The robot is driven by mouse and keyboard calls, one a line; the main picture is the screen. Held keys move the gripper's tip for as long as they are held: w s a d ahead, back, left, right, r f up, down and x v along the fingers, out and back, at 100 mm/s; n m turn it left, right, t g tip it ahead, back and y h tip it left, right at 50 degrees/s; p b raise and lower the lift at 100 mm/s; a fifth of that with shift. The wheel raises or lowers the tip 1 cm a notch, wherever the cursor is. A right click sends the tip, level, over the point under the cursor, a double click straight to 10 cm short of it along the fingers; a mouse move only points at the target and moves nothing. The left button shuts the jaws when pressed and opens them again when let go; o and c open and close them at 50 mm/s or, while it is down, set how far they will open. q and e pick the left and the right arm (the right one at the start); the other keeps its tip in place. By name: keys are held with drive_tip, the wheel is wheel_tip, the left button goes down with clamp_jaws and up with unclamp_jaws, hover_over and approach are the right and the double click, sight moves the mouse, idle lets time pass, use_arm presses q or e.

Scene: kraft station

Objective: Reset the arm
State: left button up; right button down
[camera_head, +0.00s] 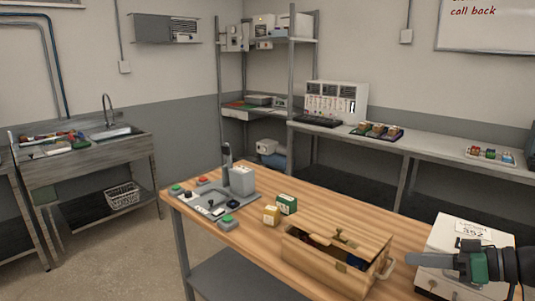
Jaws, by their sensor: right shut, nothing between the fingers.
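My right gripper (412,259) comes in from the right edge at the lower right. It is shut and empty, with its dark fingers pointing left. It shows in front of a white box-shaped device (450,236) with a label reading 352, and hides part of its front. I cannot tell whether it touches the device. My left gripper is not in view.
A wooden toolbox (318,264) stands on the wooden table (270,238), left of my right gripper. A grey control station (215,198) is at the table's left end. Clear floor lies left.

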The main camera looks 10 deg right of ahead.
drive_tip(key=s+a+f+m+g+h+p, duration=0.2)
drive_tip(key=a+f+m+g+h+p, duration=0.3)
drive_tip(key=a+f, duration=0.85)
drive_tip(key=s+a+f+g+h+p, duration=0.1)
drive_tip(key=s+a+f+h+p, duration=0.1)
drive_tip(key=s, duration=0.4)
drive_tip(key=s+a+f+g+h+p, duration=0.1)
drive_tip(key=s+a+f+h+p, duration=0.1)
drive_tip(key=s, duration=0.4)
drive_tip(key=shift+a+f+h+p, duration=0.3)
drive_tip(key=shift+a+f+h, duration=0.2)
drive_tip(key=shift+a+f, duration=0.45)
drive_tip(key=shift+s+a+r, duration=0.15)
drive_tip(key=shift+a, duration=0.2)
drive_tip(key=shift+d, duration=0.2)
drive_tip(key=shift+a, duration=0.1)
